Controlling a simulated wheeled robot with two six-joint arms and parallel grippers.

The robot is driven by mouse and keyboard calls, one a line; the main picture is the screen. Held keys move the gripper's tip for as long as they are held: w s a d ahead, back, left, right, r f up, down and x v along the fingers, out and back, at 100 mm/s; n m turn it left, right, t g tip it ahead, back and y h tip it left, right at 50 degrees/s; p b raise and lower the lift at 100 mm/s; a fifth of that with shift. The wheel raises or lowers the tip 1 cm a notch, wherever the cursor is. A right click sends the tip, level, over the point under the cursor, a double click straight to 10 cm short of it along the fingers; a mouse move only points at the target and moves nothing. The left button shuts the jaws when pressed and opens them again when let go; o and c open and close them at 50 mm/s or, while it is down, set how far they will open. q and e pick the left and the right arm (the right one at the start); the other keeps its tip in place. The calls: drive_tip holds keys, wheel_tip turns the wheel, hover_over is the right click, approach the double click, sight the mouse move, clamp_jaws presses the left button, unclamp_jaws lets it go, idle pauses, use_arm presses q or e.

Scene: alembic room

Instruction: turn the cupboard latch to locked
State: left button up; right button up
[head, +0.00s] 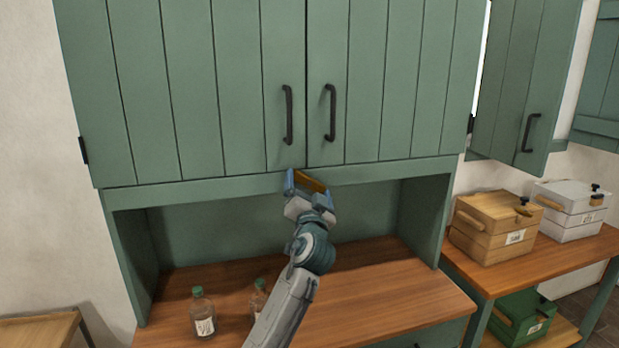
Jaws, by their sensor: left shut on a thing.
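The green cupboard (185,90) has two closed plank doors with dark vertical handles (288,115) near the centre seam. A small brass-coloured latch (311,183) sits at the bottom of the doors, just below the seam. My left gripper (306,183) is raised to the cupboard's lower rail and is shut on the latch. Its fingers cover part of the latch, so its exact angle is hard to tell. My right gripper is not in view.
Below the cupboard is an open niche over a wooden counter (385,290). Two bottles with green caps, one clear at the left (202,313) and one partly behind my arm (258,297), stand there. A wooden box (494,226) and a white box (573,209) sit on the right bench.

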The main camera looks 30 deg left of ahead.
use_arm(q)
drive_tip(key=m+h+p, duration=0.1)
drive_tip(key=m+p, duration=0.2)
drive_tip(key=m+h+p, duration=0.1)
drive_tip(key=m+p, duration=0.1)
drive_tip(key=p, duration=0.2)
drive_tip(key=r+m+h+p, duration=0.1)
drive_tip(key=m+p, duration=0.2)
drive_tip(key=p, duration=0.1)
drive_tip(key=shift+s+a+m, duration=0.1)
drive_tip(key=shift+s+m, duration=0.05)
drive_tip(key=shift+m, duration=0.15)
drive_tip(key=shift+f+m+g+h+p, duration=0.1)
drive_tip(key=shift+m+g+h+p, duration=0.2)
drive_tip(key=shift+m+h+p, duration=0.35)
drive_tip(key=shift+m+g, duration=0.3)
drive_tip(key=shift+m, duration=1.05)
